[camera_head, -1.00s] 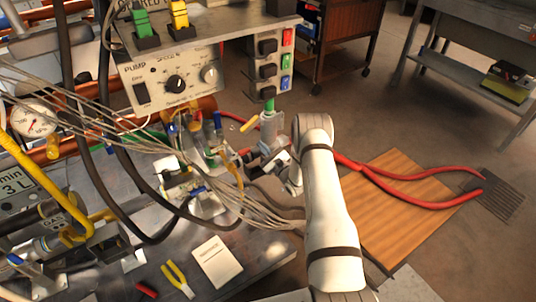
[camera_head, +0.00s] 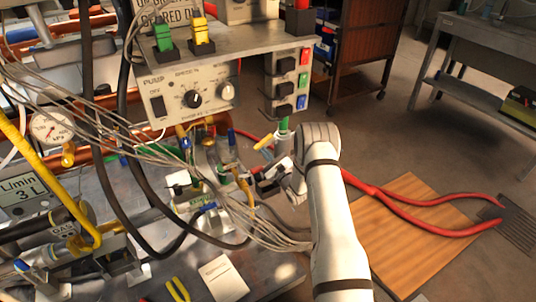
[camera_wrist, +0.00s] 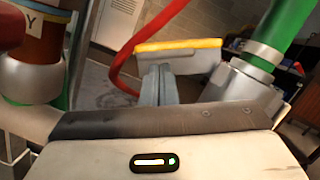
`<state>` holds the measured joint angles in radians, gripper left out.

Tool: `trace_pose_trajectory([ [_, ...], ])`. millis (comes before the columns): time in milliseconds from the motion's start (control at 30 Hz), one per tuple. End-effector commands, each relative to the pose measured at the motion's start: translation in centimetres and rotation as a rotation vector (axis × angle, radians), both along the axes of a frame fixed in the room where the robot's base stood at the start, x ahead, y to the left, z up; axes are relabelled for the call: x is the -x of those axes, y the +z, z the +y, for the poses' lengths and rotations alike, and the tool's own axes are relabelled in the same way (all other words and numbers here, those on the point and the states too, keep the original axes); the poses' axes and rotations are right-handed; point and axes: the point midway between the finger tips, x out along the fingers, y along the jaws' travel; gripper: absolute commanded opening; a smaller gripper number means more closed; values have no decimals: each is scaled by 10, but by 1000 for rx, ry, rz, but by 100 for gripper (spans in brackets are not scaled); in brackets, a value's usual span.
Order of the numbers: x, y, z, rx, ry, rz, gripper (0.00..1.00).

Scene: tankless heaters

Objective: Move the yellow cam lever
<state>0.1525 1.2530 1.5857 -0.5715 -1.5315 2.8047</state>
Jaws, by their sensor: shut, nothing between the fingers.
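The yellow cam lever (camera_head: 263,142) sticks out to the left from a grey coupling (camera_head: 284,143) under the pump box. In the wrist view the lever (camera_wrist: 180,44) lies nearly level, with a yellow top edge and a grey underside. Its right end is close to the metal coupling (camera_wrist: 240,82) on a green pipe (camera_wrist: 284,28). My gripper (camera_wrist: 160,72) is shut and empty, its fingertips just below the lever in the picture. I cannot tell whether they touch it. In the head view my gripper (camera_head: 266,172) is small and partly lost among nearby parts.
The pump control box (camera_head: 192,95) overhangs the coupling. Loose grey cables (camera_head: 262,228) and black hoses (camera_head: 100,170) run left of my arm. A red hose (camera_wrist: 125,62) curves behind the lever.

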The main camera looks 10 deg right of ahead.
Motion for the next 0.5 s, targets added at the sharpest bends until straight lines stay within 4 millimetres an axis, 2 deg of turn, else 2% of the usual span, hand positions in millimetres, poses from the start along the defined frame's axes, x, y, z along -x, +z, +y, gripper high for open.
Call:
trace_pose_trajectory([
  [200, 2, 25, 7, 0, 1, -2, 0],
  [500, 2, 24, 7, 1, 0, -1, 0],
])
